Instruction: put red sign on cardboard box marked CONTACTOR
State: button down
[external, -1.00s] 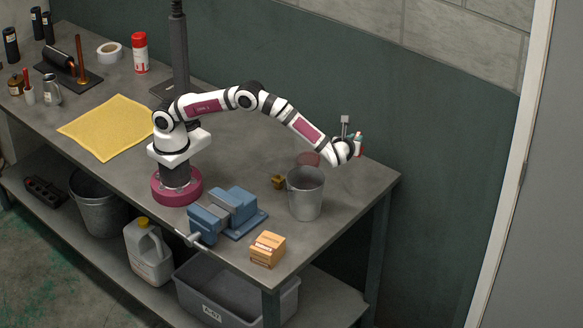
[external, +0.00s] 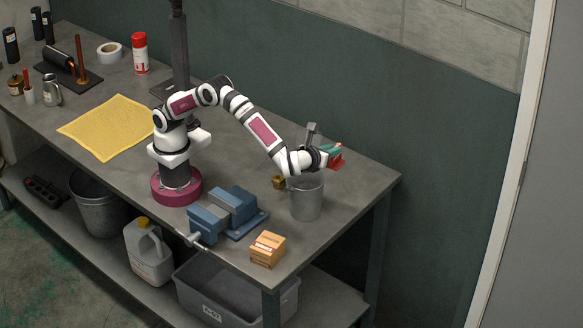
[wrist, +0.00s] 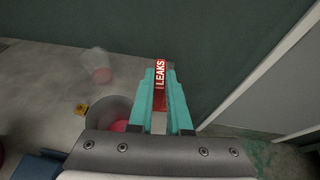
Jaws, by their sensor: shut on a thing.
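My gripper (external: 330,151) has teal fingers and is shut on a red sign (wrist: 160,88). The sign's white lettering reads LEAKS in the wrist view, and its lower part sits between the fingers. In the external view the sign (external: 336,161) shows just beyond the fingertips, above the right end of the bench, behind the bucket. The cardboard box (external: 267,249) stands at the bench's front right corner, nearer the camera and left of my gripper. Its label is too small to read. The box does not show in the wrist view.
A grey metal bucket (external: 306,200) stands close beneath my wrist; something pink-red shows in it in the wrist view. A small brass part (external: 279,182) lies beside it. A blue vise (external: 228,212) stands left of the box. A pale blurred object (wrist: 98,65) is on the bench.

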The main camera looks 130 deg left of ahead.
jog(key=s+d+m+t, duration=0.3)
jog(key=d, duration=1.6)
jog(key=s+d+m+t+h, duration=0.1)
jog(key=s+d+m+t, duration=0.25)
jog(key=s+d, duration=0.85)
send_over(259, 245)
notch_tip(259, 245, down, 11)
jog(key=shift+n, duration=0.25)
jog(key=shift+w+f, duration=0.15)
jog(key=shift+f, duration=2.05)
jog(key=shift+f, duration=0.1)
jog(key=c, duration=0.9)
grip_release()
jog(key=shift+o, duration=0.2)
